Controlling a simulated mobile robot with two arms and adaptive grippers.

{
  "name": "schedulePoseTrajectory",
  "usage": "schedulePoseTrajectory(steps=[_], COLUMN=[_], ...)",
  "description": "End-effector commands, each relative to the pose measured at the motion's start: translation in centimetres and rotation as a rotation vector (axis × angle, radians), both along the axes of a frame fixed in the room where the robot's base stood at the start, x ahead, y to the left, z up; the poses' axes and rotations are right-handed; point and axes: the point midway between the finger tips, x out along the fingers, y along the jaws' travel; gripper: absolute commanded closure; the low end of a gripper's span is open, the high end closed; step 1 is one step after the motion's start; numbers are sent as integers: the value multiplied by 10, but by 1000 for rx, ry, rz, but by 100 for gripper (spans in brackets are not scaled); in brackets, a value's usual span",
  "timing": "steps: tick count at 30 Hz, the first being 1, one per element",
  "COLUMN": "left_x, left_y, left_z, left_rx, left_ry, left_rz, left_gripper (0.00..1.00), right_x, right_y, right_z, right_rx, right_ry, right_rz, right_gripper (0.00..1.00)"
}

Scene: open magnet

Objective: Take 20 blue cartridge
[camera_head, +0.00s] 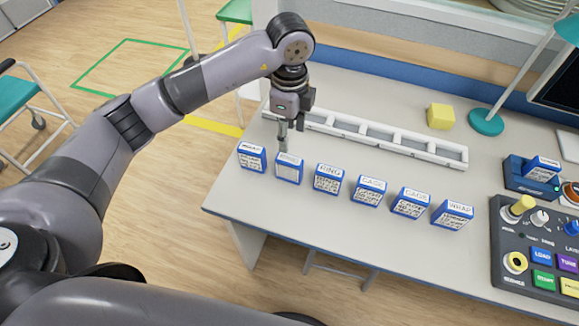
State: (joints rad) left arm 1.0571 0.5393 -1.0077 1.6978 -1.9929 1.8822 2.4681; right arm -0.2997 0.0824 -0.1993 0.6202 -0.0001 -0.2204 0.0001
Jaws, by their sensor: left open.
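Several blue-and-white cartridges stand in a row on the table. The leftmost cartridge (252,159) is at the table's left end, and the second cartridge (288,171) is beside it. To the right stand a cartridge labelled RING (328,180), two that seem to read CASE or CAGE (369,191) (411,203), and one labelled WRAP (453,215). I cannot make out a 20 on any of them. My left gripper (284,149) is open and points down at the second cartridge's top edge. I cannot tell whether it touches it. My right gripper is out of view.
A white slotted rack (375,141) lies behind the cartridges. A yellow cube (440,116) and a green lamp base (486,122) stand behind it. At right are a blue device holding another cartridge (543,167) and a control panel (525,250). The table front is clear.

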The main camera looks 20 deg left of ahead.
Motion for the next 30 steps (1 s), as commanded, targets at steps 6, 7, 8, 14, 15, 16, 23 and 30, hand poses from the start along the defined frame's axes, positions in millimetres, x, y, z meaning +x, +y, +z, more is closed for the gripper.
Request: schedulePoseTrajectory(steps=[6, 7, 8, 14, 15, 16, 23, 30], left_x=[-2, -2, -2, -1, -1, -1, 1, 4], left_y=[0, 0, 0, -1, -1, -1, 1, 1], left_z=[-48, -55, -61, -93, -97, -99, -118, -150], left_rx=[-2, -2, -3, -5, -5, -5, -3, -5], left_ry=[7, 7, 7, 3, 3, 3, 5, 3], left_rz=[-2, -2, -2, -4, -4, -5, -4, -5], left_gripper=[52, 52, 52, 52, 52, 52, 52, 52], right_x=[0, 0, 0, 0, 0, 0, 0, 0], right_y=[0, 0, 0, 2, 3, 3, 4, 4], right_z=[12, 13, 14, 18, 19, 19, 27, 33], right_rx=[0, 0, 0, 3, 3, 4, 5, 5], right_ry=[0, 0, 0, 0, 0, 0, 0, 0], right_rz=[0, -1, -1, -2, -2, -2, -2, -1], right_gripper=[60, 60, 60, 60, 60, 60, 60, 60])
